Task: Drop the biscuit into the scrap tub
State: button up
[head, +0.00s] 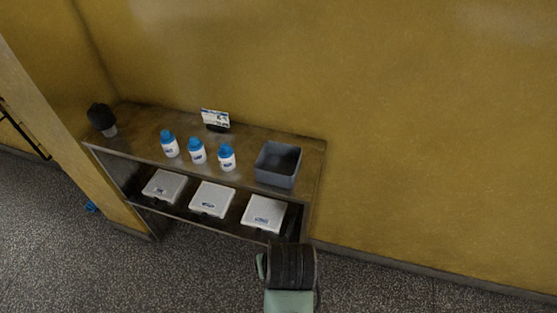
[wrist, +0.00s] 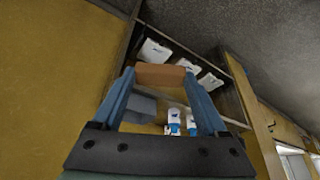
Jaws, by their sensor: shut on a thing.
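The biscuit (wrist: 160,75) is a tan-brown slab in the wrist view. My gripper (wrist: 160,77) is shut on it, with one blue-grey finger at each end. The scrap tub appears to be the open grey box (head: 278,164) at the right end of the shelf top in the head view. It also shows partly in the wrist view (wrist: 139,106), between my fingers and beyond the biscuit. The biscuit looks apart from the tub. In the head view my arm is in front of the shelf's right end, and the fingers and biscuit cannot be made out.
The shelf unit (head: 137,146) stands against a yellow wall. Several things are on its top: three white bottles with blue caps (head: 196,152), a small sign (head: 215,119) and a dark plant-like item (head: 101,117). Three white lidded boxes (head: 212,198) are below. Floor to the right is clear.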

aim_at(284, 171)
jog(key=i+l, duration=0.1)
jog(key=i, duration=1.1)
